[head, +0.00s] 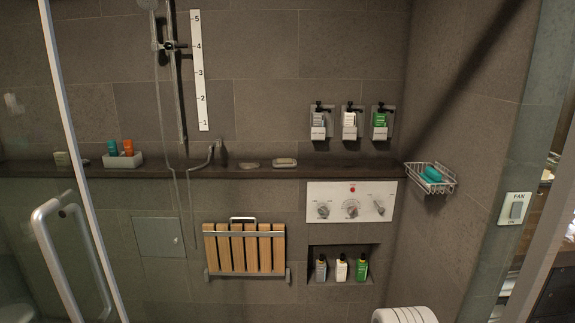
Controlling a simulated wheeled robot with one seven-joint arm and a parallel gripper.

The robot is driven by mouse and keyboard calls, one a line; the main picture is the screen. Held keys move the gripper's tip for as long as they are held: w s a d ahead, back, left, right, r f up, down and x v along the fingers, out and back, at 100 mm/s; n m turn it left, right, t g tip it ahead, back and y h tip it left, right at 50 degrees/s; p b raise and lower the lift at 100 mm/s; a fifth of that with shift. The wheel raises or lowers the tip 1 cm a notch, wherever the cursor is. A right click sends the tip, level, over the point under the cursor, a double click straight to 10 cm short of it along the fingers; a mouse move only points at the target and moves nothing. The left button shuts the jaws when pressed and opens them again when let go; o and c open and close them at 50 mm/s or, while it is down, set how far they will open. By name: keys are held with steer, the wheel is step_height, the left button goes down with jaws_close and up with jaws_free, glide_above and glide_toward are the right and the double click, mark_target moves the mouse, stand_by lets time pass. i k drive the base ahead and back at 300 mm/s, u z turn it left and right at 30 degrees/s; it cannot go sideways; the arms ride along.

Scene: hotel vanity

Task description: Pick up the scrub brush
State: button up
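A teal object (432,173) lies in a wire basket (443,186) on the right wall. It may be the scrub brush, but it is too small to tell for sure. No other thing in the head view can be clearly made out as a scrub brush.
A stone ledge (230,172) runs along the back wall, holding a caddy (123,160) and a soap dish (285,162). A folded slatted seat (244,248), control panel (350,202) and bottle niche (312,251) are below. A glass door with a handle (44,222) stands at left.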

mark_target(430, 176)
steer(key=i, duration=2.5)
steer(key=k, duration=1)
steer(key=u, duration=2.4)
steer(key=i, duration=0.35)
steer(key=z, duration=0.85)
